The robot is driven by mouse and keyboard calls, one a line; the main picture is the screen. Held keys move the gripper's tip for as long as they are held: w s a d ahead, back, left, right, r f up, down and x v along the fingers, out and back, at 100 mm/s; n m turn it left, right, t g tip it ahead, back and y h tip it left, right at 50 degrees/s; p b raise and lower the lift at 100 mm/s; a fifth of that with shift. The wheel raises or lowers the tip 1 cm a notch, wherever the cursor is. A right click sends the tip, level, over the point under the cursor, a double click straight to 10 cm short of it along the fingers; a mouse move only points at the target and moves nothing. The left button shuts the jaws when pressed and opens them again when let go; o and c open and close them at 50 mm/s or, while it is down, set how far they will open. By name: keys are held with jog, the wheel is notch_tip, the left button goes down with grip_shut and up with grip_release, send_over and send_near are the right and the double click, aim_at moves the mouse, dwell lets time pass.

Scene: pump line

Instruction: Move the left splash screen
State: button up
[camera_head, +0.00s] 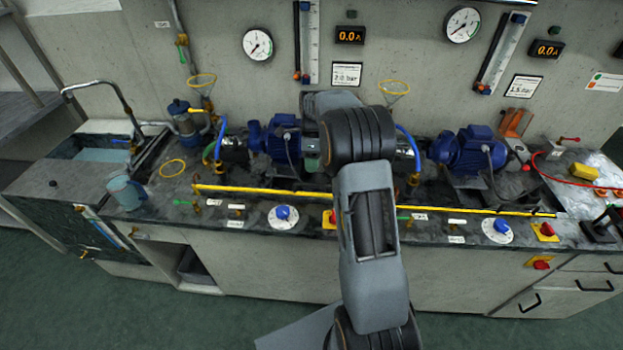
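A long yellow edge (265,191) runs along the front of the bench, from left of the first white dial to behind my arm. It looks like the top edge of the left splash screen; any clear panel below it is too faint to make out. A similar yellow edge (480,208) continues to the right of my arm, in front of the right pump. My arm rises through the middle of the view and bends over the bench. My gripper is hidden behind my own arm links, so its fingers do not show.
A blue left pump (278,135) and a blue right pump (468,150) stand behind the yellow edges. A jug (126,190) stands by the sink at left. Dials, valves and red knobs line the front edge. Green floor lies clear in front.

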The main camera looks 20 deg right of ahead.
jog(key=f, duration=0.4)
jog(key=s+f, duration=0.1)
jog(key=f, duration=0.1)
jog(key=shift+s+a+f, duration=0.1)
jog(key=shift+a+f, duration=0.15)
jog(key=shift+a, duration=0.05)
jog(key=shift+c, duration=0.3)
grip_shut()
